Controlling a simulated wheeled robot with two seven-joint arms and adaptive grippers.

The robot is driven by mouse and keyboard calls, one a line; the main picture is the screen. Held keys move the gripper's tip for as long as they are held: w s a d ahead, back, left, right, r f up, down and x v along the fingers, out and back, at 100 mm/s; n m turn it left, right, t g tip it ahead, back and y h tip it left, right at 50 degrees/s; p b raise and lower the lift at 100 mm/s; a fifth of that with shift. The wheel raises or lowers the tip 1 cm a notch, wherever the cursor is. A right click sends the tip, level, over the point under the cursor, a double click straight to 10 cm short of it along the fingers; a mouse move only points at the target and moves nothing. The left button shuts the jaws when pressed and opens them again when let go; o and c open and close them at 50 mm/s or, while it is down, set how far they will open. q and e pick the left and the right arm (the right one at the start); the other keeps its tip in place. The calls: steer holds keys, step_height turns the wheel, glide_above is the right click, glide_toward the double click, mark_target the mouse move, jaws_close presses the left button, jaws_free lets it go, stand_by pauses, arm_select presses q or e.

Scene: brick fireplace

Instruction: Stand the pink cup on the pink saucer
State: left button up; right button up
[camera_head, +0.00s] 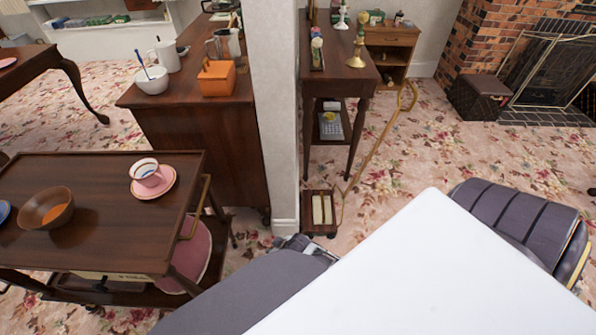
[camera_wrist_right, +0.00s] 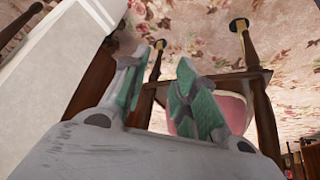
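The pink cup (camera_head: 144,169), with a pale rim and a blue inner band, is on the pink saucer (camera_head: 166,189) near the right end of the dark wooden trolley table (camera_head: 110,225). It looks upright, with its base within the saucer, though its lower contact is hard to see. No gripper touches either one. My right gripper (camera_wrist_right: 160,82) shows in the right wrist view. Its two green-padded fingers are apart with nothing between them. The cup and saucer are not seen in that view. My left gripper is not in view.
A brown bowl (camera_head: 46,208) stands left of the saucer, with a blue piece (camera_head: 4,211) at the picture's edge. A white wall end (camera_head: 274,110) stands behind.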

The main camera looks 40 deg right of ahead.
steer(key=s+d+f+g, duration=0.1)
steer(key=s+f+g, duration=0.3)
steer(key=s+f, duration=0.3)
steer(key=s, duration=0.4)
steer(key=shift+s+d+f, duration=0.25)
steer(key=shift+s+f, duration=0.1)
steer(key=shift+f, duration=0.05)
stand_by(1.2)
